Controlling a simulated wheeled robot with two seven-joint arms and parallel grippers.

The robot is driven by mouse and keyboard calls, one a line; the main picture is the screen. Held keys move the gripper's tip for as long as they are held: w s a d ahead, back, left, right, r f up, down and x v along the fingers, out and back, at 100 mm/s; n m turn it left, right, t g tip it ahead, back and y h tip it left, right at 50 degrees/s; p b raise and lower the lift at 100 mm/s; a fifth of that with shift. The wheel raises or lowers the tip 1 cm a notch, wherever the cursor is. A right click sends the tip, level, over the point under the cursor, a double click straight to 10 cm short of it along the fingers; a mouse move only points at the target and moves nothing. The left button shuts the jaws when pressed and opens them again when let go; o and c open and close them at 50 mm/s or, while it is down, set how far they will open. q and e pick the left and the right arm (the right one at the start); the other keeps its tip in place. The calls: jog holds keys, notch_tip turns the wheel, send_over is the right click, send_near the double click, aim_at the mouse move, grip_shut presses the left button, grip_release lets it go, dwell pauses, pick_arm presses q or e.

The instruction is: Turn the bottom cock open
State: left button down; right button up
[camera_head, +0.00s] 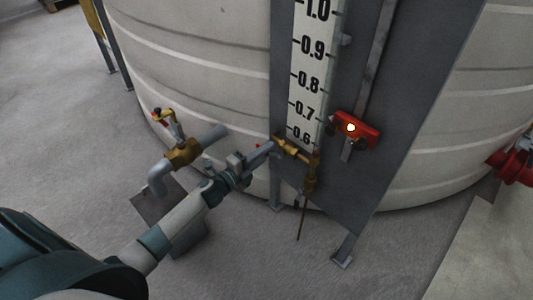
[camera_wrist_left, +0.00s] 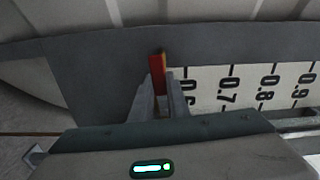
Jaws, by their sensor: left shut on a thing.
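The bottom cock (camera_head: 292,149) is a brass fitting at the lower end of the level gauge, beside the 0.6 mark in the head view. Its red handle (camera_wrist_left: 157,74) shows in the left wrist view, upright in the picture, with a brass-coloured strip along its right side. My left gripper (camera_head: 268,147) reaches in from the lower left to the cock. In the left wrist view its two fingers (camera_wrist_left: 163,96) are closed around the lower part of the red handle, hiding that part. My right gripper is in neither view.
A white scale (camera_head: 309,85) runs up the grey panel (camera_head: 349,190) in front of the large pale tank (camera_head: 200,60). A red device with a lit lamp (camera_head: 356,129) is right of the scale. A brass valve on a pipe (camera_head: 183,152) stands left of my arm. Grey floor is open around.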

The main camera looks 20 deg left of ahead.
pick_arm(q)
jog(key=shift+r+m, duration=0.2)
jog(key=shift+m, duration=0.3)
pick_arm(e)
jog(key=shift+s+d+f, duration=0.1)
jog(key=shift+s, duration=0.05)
pick_arm(q)
jog(key=c, duration=1.7)
grip_release()
jog(key=shift+s, duration=0.1)
jog(key=v, duration=1.7)
jog(key=shift+s+a, duration=0.1)
jog(key=shift+s, duration=0.05)
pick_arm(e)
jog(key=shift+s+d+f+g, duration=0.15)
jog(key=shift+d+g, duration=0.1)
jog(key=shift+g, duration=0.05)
